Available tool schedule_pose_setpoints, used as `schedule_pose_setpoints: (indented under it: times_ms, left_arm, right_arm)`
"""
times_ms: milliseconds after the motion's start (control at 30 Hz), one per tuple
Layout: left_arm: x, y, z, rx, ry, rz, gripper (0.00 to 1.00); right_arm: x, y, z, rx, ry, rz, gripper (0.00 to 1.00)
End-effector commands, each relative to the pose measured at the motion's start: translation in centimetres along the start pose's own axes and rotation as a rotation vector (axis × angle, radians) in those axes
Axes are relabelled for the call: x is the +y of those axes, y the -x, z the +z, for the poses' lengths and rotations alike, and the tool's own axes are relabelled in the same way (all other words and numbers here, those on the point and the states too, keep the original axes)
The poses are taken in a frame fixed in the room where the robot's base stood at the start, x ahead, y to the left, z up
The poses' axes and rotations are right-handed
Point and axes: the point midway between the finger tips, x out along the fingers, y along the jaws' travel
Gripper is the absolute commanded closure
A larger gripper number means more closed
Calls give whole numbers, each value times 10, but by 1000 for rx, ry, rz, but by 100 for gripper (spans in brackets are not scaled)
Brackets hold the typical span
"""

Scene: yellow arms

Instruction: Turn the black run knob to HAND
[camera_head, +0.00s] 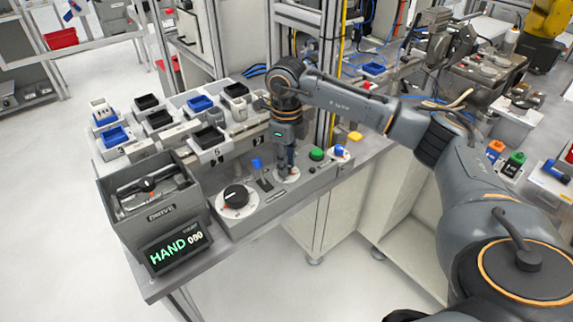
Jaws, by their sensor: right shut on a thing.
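My right gripper (286,172) points straight down and is shut on a small knob on the grey control panel. The knob is almost wholly hidden by the fingers, and its pointer cannot be read. Its white dial plate (291,179) shows around the fingertips. A larger black knob (236,196) on a white dial sits to the left, apart from the gripper. My left gripper is not in view.
A blue-topped lever (257,166) stands close left of the gripper. A green button (317,154) and a blue switch (340,151) are to its right. A grey box marked DRIVE (152,220) stands left. Blue and black bins (200,103) sit behind the panel.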

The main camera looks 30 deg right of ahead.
Motion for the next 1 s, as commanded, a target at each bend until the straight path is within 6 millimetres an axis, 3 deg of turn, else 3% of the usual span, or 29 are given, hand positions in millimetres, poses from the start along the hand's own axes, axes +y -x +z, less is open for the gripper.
schedule_pose_setpoints:
  times_ms: [400, 867, 900, 1000]
  left_arm:
    - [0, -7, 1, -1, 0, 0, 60]
    - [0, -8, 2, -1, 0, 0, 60]
    - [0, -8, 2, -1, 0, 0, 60]
    - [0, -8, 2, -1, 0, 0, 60]
  right_arm:
    - [-1, 1, 0, -3, 151, -1, 100]
    - [-1, 1, 0, -3, 163, -2, 100]
    - [-1, 1, 0, -3, 163, -2, 74]
    - [-1, 1, 0, -3, 163, -2, 54]
